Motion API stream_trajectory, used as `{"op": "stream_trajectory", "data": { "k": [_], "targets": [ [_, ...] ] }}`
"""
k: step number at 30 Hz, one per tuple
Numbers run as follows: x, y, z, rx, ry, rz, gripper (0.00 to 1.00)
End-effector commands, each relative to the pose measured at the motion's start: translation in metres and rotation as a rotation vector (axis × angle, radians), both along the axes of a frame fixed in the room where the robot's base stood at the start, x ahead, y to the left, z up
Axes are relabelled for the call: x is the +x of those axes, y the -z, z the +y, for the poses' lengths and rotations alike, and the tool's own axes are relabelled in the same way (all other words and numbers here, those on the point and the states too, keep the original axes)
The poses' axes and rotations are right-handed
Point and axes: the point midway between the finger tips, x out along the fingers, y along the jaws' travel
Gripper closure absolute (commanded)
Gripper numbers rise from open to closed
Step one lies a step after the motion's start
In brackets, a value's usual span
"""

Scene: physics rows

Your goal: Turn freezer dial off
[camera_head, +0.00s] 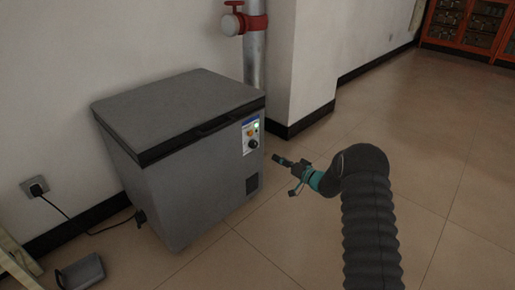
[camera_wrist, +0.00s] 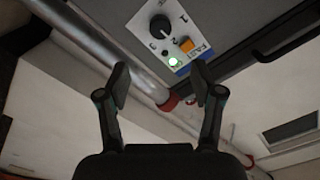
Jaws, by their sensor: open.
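The grey chest freezer (camera_head: 190,185) stands against the wall with its lid shut. A small control panel (camera_head: 250,136) is on the right part of its front. The panel carries a black round dial (camera_head: 252,144), an orange switch and a lit green light. In the wrist view the dial (camera_wrist: 160,28) is at the top, with the orange switch (camera_wrist: 186,44) and the green light (camera_wrist: 173,61) below it. My gripper (camera_head: 281,160) is to the right of the panel, apart from it. In the wrist view my gripper (camera_wrist: 160,78) is open and empty, its fingers apart below the dial.
A grey pipe with a red valve (camera_head: 250,22) rises behind the freezer. A wall socket (camera_head: 36,188) with a plugged cable is at left. A small dark grey object (camera_head: 80,272) lies on the floor at front left. Tiled floor (camera_head: 430,150) is clear on the right.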

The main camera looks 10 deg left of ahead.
Motion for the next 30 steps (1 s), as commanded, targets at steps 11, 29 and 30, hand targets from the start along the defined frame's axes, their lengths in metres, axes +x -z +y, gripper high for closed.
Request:
{"op": "stream_trajectory", "data": {
  "k": [11, 29, 30],
  "targets": [
    [0.038, 0.000, 0.051, -0.002, -0.001, -0.002, 0.34],
    [0.081, -0.001, 0.104, -0.002, 0.002, 0.000, 0.34],
    [0.081, -0.001, 0.104, -0.002, 0.002, 0.000, 0.34]
  ]
}}
